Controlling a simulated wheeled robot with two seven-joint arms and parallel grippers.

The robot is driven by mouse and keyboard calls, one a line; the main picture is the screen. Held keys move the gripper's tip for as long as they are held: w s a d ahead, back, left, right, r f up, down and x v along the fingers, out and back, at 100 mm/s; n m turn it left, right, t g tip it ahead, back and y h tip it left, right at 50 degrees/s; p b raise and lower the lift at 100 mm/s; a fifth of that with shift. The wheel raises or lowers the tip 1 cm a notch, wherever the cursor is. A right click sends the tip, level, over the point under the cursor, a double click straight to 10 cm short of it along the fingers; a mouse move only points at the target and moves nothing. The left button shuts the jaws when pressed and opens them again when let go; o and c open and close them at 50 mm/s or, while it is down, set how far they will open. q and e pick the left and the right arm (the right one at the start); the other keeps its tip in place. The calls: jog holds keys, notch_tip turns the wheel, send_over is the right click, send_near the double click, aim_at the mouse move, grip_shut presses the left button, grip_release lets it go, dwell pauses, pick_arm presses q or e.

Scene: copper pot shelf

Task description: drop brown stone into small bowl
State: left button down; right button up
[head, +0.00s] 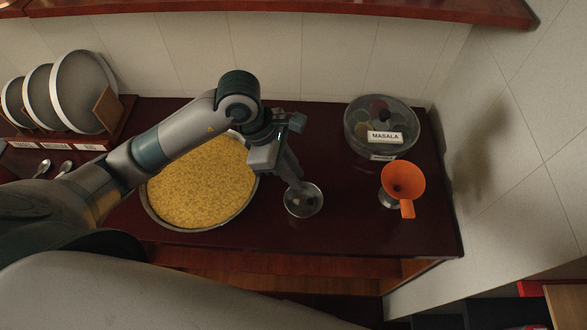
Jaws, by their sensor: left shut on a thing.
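The small metal bowl (303,209) stands on the dark red counter, to the right of the large pan. My left gripper (297,184) reaches in from the left and points down at the bowl's far rim, with its fingertips over the bowl. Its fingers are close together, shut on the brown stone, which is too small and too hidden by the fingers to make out. Some dark patches show inside the bowl; I cannot tell whether they are contents or reflections. My right gripper is not in view.
A large pan (153,207) of yellow grains sits left of the bowl. Plates (84,92) stand in a rack at the left. The counter's right front is clear.

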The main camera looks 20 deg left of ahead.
pick_arm(q)
jog(key=shift+f+b, duration=0.75)
jog(key=shift+f, duration=1.3)
jog(key=c, duration=1.6)
grip_release()
jog(key=shift+r, duration=0.15)
jog(key=shift+b+v, duration=2.25)
jog(key=shift+v, duration=6.35)
jog(key=shift+s+a, duration=0.1)
